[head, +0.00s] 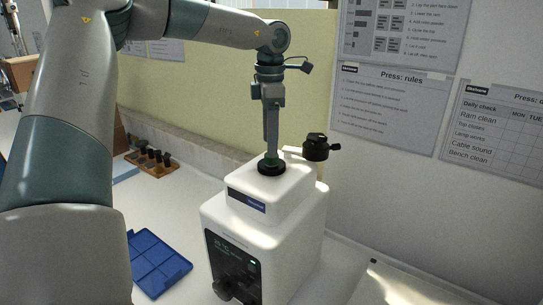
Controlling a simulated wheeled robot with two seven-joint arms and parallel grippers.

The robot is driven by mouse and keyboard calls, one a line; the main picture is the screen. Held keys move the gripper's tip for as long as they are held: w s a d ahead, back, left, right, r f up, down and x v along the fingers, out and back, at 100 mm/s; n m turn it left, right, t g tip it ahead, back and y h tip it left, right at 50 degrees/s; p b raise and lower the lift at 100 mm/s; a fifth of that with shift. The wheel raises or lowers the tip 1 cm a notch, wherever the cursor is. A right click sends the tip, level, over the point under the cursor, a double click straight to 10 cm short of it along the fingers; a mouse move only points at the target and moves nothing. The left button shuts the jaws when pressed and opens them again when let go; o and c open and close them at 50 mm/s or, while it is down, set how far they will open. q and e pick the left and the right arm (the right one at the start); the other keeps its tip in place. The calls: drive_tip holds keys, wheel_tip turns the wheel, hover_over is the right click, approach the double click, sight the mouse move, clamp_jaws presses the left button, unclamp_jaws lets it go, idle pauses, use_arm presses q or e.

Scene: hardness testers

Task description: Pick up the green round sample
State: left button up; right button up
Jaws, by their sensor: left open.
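The white tester (262,225) stands on the bench, with a dark round stage on its top (272,168). A small green round sample (270,159) sits on that stage, mostly hidden by my fingers. My left gripper (271,151) points straight down at the sample, its fingertips right at it. The fingers are seen edge-on and look narrow; the gripper is open. I cannot tell whether the fingertips touch the sample. My right gripper is not in view.
A blue compartment tray (158,262) lies left of the tester. A wooden rack of dark pieces (152,163) is farther back. A wall with notices rises behind.

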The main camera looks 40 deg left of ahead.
sight(272, 159)
use_arm(q)
drive_tip(key=shift+w+d+f+p, duration=0.15)
drive_tip(key=shift+f+p, duration=0.55)
drive_tip(key=shift+f, duration=1.05)
drive_tip(key=shift+c, duration=0.7)
drive_tip(key=c, duration=1)
